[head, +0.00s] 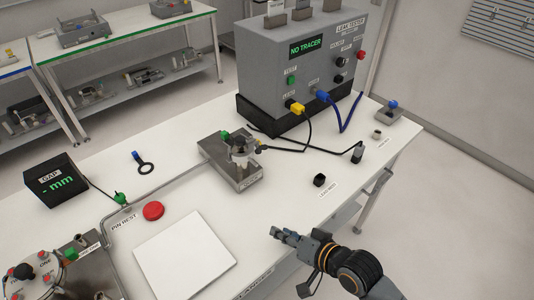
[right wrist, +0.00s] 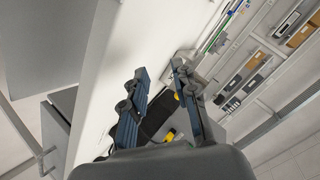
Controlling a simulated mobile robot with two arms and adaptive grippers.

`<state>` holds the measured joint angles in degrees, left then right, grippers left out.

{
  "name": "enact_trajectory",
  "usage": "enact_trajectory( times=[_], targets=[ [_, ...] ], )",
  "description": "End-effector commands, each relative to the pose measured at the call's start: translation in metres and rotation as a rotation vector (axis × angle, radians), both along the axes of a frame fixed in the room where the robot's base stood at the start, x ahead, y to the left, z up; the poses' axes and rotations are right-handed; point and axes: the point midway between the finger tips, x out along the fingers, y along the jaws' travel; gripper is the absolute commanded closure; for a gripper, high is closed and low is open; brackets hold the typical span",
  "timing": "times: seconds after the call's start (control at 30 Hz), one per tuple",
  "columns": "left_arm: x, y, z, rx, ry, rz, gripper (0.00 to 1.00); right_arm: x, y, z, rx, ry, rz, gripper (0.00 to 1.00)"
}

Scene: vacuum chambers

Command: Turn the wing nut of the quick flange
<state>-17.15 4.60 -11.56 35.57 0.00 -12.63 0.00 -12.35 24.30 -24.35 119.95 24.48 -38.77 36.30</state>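The quick flange fixture (head: 232,176) is a grey metal block near the middle of the white table in the head view. A small clamp assembly with dark parts (head: 240,148) stands on it, with a green knob (head: 224,136) beside it. The wing nut is too small to make out for certain. My right gripper (head: 276,236) is in front of the fixture, to its lower right and clear of it. In the right wrist view its two fingers (right wrist: 160,74) are apart with nothing held between them. My left gripper does not show.
The grey leak tester (head: 300,65) stands behind the fixture, with cables (head: 285,149) trailing on the table. A black cap (head: 319,180) lies right of the fixture. A white plate (head: 185,255), red button (head: 153,211) and another fixture (head: 70,272) lie to the left.

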Motion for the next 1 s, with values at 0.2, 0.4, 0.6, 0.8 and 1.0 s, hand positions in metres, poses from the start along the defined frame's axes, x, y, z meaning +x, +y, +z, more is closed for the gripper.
enact_trajectory(
  times=[0.2,0.4,0.6,0.8,1.0],
  targets=[
    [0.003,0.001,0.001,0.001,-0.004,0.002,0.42,0.051,0.001,0.031,0.406,-0.013,-0.081,0.72],
    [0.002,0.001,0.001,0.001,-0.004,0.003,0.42,0.093,-0.035,0.054,0.725,-0.002,-0.183,0.72],
    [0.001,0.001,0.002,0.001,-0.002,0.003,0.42,0.11,-0.052,0.065,0.842,-0.006,-0.222,0.72],
    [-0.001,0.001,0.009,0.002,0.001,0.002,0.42,0.132,-0.036,0.069,0.85,-0.009,-0.221,0.72],
    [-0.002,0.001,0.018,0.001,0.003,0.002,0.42,0.168,-0.01,0.069,0.848,-0.009,-0.222,0.72]
  ],
)
